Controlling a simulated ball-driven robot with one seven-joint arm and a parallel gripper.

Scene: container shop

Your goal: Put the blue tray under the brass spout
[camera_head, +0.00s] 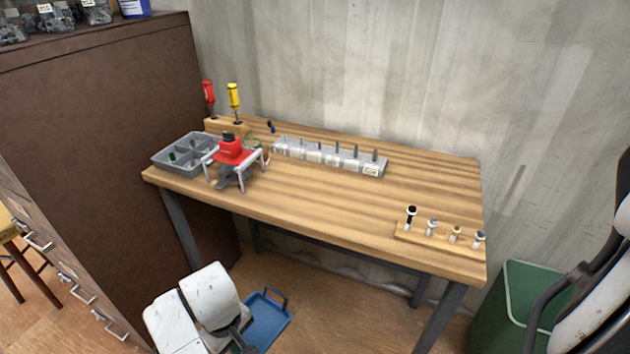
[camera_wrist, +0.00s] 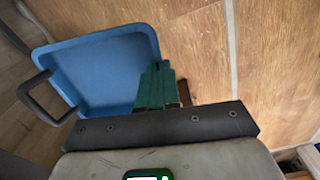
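The blue tray (camera_wrist: 100,65) is shallow and has a dark loop handle (camera_wrist: 40,98) at one end. In the head view the blue tray (camera_head: 267,318) is low in front of the workbench, beside my white arm links. The green fingers of my gripper (camera_wrist: 156,82) are close together at the tray's other end and cover part of its rim. They look shut on that end; the grip point itself is hidden. In the head view my gripper (camera_head: 243,338) is at the tray's near-left side. I cannot make out a brass spout in either view.
The wooden workbench (camera_head: 340,215) bears a grey compartment tray (camera_head: 172,163), a red device on a stand (camera_head: 235,150), a bit rack (camera_head: 328,157) and a small rack (camera_head: 440,237). A brown cabinet (camera_head: 100,100) stands left, a green bin (camera_head: 515,305) right. Floor shows under the bench.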

